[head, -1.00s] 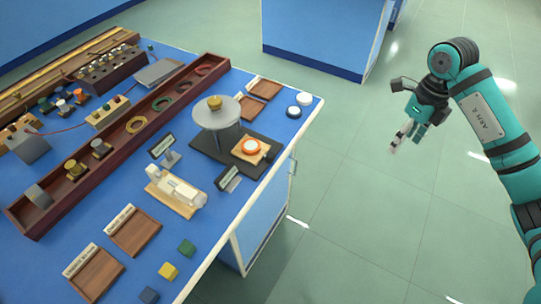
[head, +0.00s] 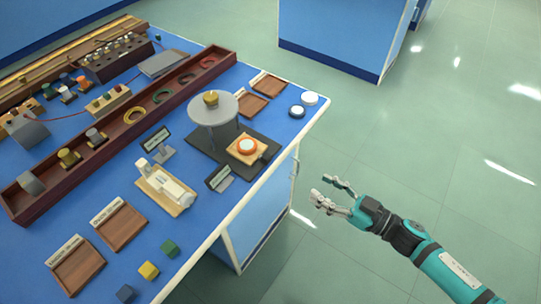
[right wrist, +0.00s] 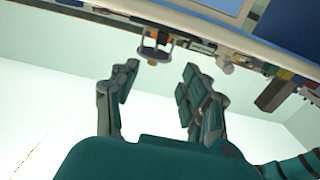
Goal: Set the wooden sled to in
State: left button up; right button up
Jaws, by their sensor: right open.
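The wooden sled (head: 236,150) is a light wood square carrying an orange-rimmed white disc (head: 247,146). It sits on a dark base plate (head: 206,161), toward the table's right edge. A grey round plate on a stand (head: 212,104), with a brass piece on top, rises behind it; the sled lies in front of the stand, out from under the plate. My right gripper (head: 329,190) is open and empty, off the table's right edge, to the right of and below the sled in the picture. Its spread fingers also show in the right wrist view (right wrist: 160,78). My left gripper is not in view.
A small sign (head: 220,178) and a cream instrument on a wooden board (head: 166,188) stand near the sled. White and dark round pieces (head: 297,111) lie at the right corner. The floor beside the table is clear.

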aim_at(269, 158)
jog(key=p+x, duration=0.1)
jog(key=x, duration=1.4)
jog(key=shift+a, duration=0.1)
jog(key=shift+x, duration=0.75)
grip_shut()
